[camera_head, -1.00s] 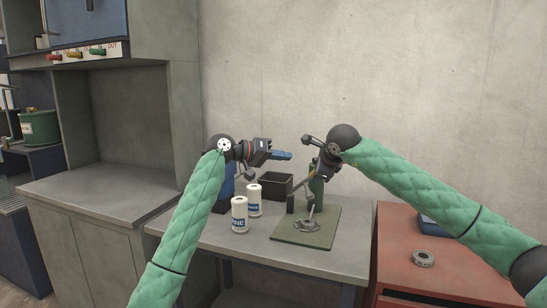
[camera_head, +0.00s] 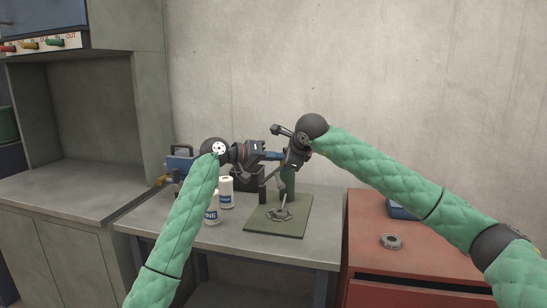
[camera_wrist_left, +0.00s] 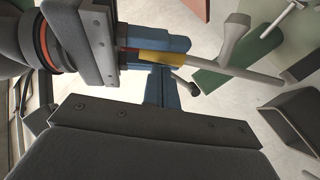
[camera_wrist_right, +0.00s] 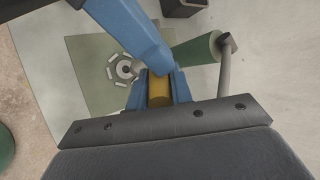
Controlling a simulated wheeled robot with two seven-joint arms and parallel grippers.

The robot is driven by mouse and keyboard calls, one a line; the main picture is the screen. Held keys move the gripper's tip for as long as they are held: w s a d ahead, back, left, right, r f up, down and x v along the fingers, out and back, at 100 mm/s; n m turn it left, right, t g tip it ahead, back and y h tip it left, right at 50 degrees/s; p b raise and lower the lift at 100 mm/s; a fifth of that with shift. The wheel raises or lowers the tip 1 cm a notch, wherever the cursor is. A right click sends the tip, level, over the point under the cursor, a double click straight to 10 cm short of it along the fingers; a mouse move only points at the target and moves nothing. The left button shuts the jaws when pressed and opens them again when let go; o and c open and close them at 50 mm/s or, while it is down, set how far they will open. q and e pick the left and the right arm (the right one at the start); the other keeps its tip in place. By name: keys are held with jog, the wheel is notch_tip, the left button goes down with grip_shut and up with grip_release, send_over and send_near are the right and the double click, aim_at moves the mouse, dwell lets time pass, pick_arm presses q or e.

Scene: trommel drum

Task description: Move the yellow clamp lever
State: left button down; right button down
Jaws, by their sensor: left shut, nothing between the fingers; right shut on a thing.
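The yellow clamp lever (camera_wrist_right: 159,90) sits between the blue fingers of my right gripper (camera_wrist_right: 158,94), which is shut on it. In the left wrist view the yellow grip (camera_wrist_left: 162,59) shows beside my right gripper's fingers, with a grey rod running right. In the head view my right gripper (camera_head: 291,160) is above the green plate (camera_head: 262,226), near a green post (camera_head: 289,184). My left gripper (camera_head: 275,156) is shut and empty, its blue fingers beside the right gripper; contact is unclear. The lever is mostly hidden in the head view.
A grey spoked part (camera_head: 279,214) sits on the plate. Two white bottles (camera_head: 227,192) and a dark bin (camera_head: 246,183) stand left of it on the grey bench (camera_head: 150,215). A red cabinet (camera_head: 420,260) with a metal ring (camera_head: 391,242) is at right.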

pick_arm(q)
jog(key=shift+s+d+f, duration=0.25)
jog(key=shift+s+f, duration=0.05)
jog(key=shift+f, duration=0.15)
jog(key=shift+s+d+f, duration=0.25)
jog(key=shift+f, duration=0.15)
pick_arm(e)
jog(key=shift+s+a+r, duration=0.1)
jog(key=shift+a+r, duration=0.1)
jog(key=shift+a, duration=0.05)
jog(key=c, duration=1.5)
grip_release()
jog(key=shift+a, duration=0.1)
jog(key=shift+o, duration=1.2)
jog(key=shift+a, duration=0.1)
pick_arm(q)
jog(key=shift+a+r, duration=0.1)
pick_arm(e)
jog(key=shift+s+r, duration=0.1)
